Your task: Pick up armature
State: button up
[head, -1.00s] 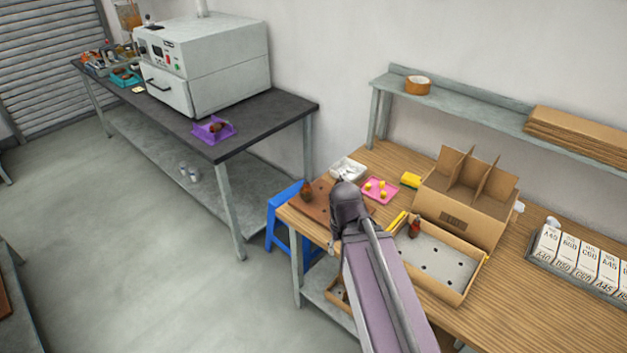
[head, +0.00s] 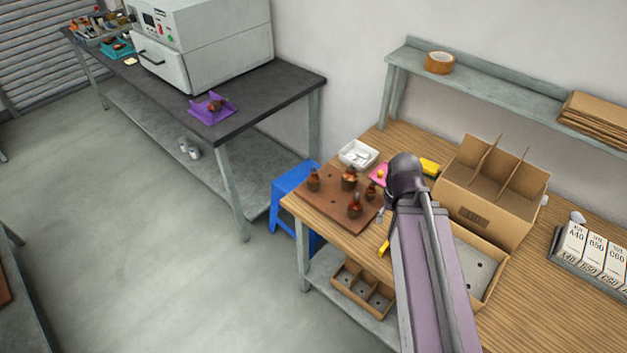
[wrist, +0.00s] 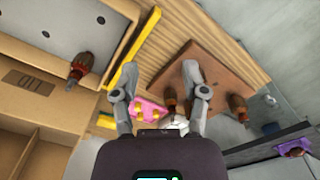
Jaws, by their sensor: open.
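Several copper-brown armatures stand on a brown board (head: 330,203) at the left end of the wooden table in the head view. They include a left one (head: 313,180), a back one (head: 349,178) and a front one (head: 355,207). In the wrist view, the board (wrist: 215,68) lies up and right of my gripper (wrist: 161,72). An armature (wrist: 237,105) shows right of the right finger, and that finger partly covers others. Another armature (wrist: 78,68) is in the holed cardboard tray (wrist: 128,22), left of the gripper.
A divided cardboard box (head: 480,215), a pink tray (wrist: 150,112) and a white tray (head: 358,140) are on the table. A purple tray (head: 200,117) with an armature sits on the dark bench. A shelf (head: 480,88) runs behind. Floor at left is open.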

jog(key=shift+o, duration=0.2)
jog(key=shift+o, duration=1.2)
jog(key=shift+w, duration=0.1)
notch_tip(320, 180, up, 4)
jog(key=m+p, duration=0.4)
send_over(314, 167)
notch_tip(314, 167, down, 9)
jog(key=b, duration=0.8)
jog(key=shift+r+b, duration=0.2)
jog(key=shift+b, duration=0.1)
